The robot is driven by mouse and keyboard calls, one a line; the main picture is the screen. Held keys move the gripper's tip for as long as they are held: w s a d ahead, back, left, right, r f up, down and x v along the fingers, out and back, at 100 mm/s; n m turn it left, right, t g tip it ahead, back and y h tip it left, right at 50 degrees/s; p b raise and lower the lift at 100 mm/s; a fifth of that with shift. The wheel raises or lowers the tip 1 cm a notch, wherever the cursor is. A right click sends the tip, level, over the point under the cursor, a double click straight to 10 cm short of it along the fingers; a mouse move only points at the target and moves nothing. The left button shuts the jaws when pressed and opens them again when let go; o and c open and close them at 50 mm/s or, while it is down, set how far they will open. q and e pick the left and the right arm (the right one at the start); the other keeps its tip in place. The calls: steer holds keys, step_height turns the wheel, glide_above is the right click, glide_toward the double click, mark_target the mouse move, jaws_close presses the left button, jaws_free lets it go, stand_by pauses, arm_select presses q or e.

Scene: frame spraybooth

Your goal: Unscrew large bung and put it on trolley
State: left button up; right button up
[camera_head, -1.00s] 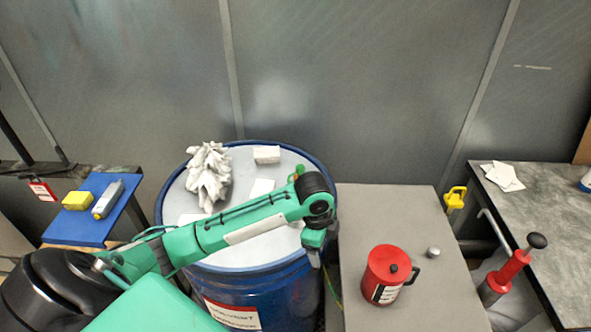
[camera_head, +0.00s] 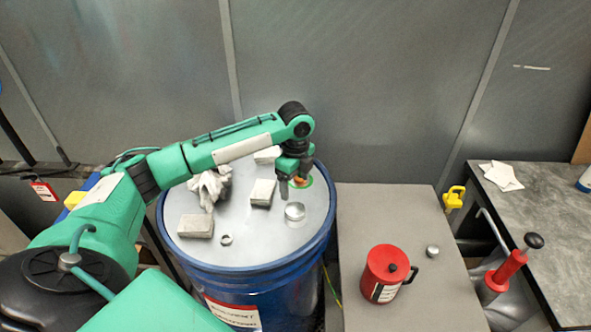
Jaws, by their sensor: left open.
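A blue drum (camera_head: 262,264) with a pale lid stands in the middle. A raised round silver piece (camera_head: 295,213), which looks like the large bung, is on the lid's right side. Just behind it, a green ring with an orange centre (camera_head: 301,182) is partly hidden by my left gripper (camera_head: 295,187). The gripper points down, open and empty, over the ring and behind the silver piece. I cannot tell whether its fingertips touch anything. A grey-topped surface (camera_head: 378,222), perhaps the trolley, stands right of the drum. My right gripper is not in view.
White blocks (camera_head: 196,226) and a crumpled white rag (camera_head: 209,186) lie on the lid, with a small metal ring (camera_head: 226,239). A red can (camera_head: 384,274) and small silver cap (camera_head: 432,251) stand on the grey top, whose back part is clear. A workbench (camera_head: 530,205) is at right.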

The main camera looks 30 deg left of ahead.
mark_target(296, 209)
arm_select(q)
step_height(296, 209, down, 9)
steer(key=shift+r+p, duration=0.2)
steer(key=shift+p, duration=1)
steer(key=shift+f, duration=0.6)
steer(key=c, duration=1)
steer(key=o, duration=0.3)
steer(key=shift+c, duration=1.3)
steer(key=n+p, duration=0.2)
steer(key=p, duration=0.1)
steer(key=shift+r+n+p, duration=0.3)
steer(key=shift+n+p, duration=0.65)
steer(key=shift+n, duration=0.05)
steer(key=shift+f+n, duration=0.25)
steer(key=shift+n, duration=0.05)
